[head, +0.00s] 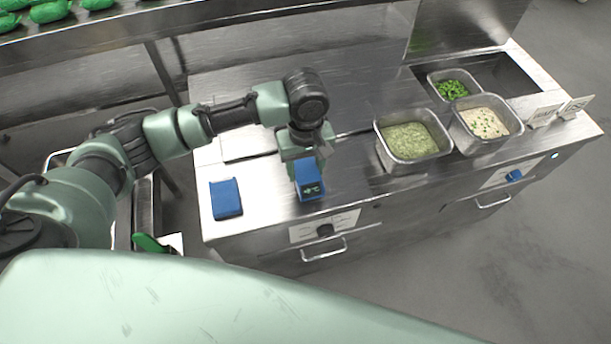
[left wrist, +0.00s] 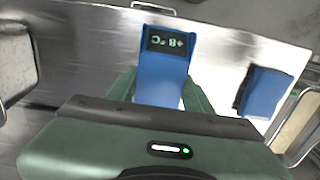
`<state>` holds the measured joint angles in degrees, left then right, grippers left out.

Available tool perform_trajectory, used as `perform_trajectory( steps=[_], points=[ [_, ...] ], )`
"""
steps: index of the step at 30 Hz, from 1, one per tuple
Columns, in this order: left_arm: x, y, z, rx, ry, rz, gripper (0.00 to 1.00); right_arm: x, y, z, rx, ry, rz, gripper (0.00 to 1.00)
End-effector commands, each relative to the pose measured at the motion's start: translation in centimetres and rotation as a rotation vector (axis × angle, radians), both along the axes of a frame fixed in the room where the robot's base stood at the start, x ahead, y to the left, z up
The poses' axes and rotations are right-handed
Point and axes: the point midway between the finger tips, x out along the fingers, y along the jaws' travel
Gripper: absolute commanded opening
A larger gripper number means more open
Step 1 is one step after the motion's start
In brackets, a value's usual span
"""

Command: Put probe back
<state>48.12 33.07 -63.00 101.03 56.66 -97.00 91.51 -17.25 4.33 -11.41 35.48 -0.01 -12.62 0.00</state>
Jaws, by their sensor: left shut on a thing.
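The probe is a blue block with a small dark display (head: 309,186). My left gripper (head: 303,166) is shut on it and holds it over the steel counter near the front edge. In the left wrist view the probe (left wrist: 162,75) sits between the green fingers, its display lit with characters. A blue holder (head: 226,199) lies on the counter to the left of the probe, apart from it. It shows at the right in the left wrist view (left wrist: 264,91). I cannot tell how high the probe is above the counter. My right gripper is not in view.
Steel pans of pale green food (head: 410,140), creamy food (head: 485,122) and green pieces (head: 452,89) stand at the right of the counter. Small white cards (head: 545,115) stand beside them.

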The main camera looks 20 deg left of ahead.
Motion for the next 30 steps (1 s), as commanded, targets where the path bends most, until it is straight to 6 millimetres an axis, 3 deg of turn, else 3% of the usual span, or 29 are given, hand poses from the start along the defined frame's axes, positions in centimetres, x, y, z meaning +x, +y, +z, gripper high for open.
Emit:
perform_trajectory(
  steps=[11, 22, 23, 24, 30],
  points=[
    [0.0, 0.0, -4.3, 0.001, -0.001, 0.001, 0.1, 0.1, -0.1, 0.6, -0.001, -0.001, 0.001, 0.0],
    [0.0, -0.1, -4.8, -0.002, -0.001, 0.0, 0.1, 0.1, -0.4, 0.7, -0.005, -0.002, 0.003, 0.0],
    [0.0, -0.1, -4.8, -0.001, -0.002, -0.001, 0.59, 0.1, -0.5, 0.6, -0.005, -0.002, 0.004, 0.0],
    [0.0, -0.1, -4.8, -0.001, -0.002, 0.0, 0.7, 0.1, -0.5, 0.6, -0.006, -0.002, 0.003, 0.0],
    [0.0, 0.0, -4.7, -0.001, -0.002, 0.0, 0.72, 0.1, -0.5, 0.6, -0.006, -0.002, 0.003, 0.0]
  ],
)
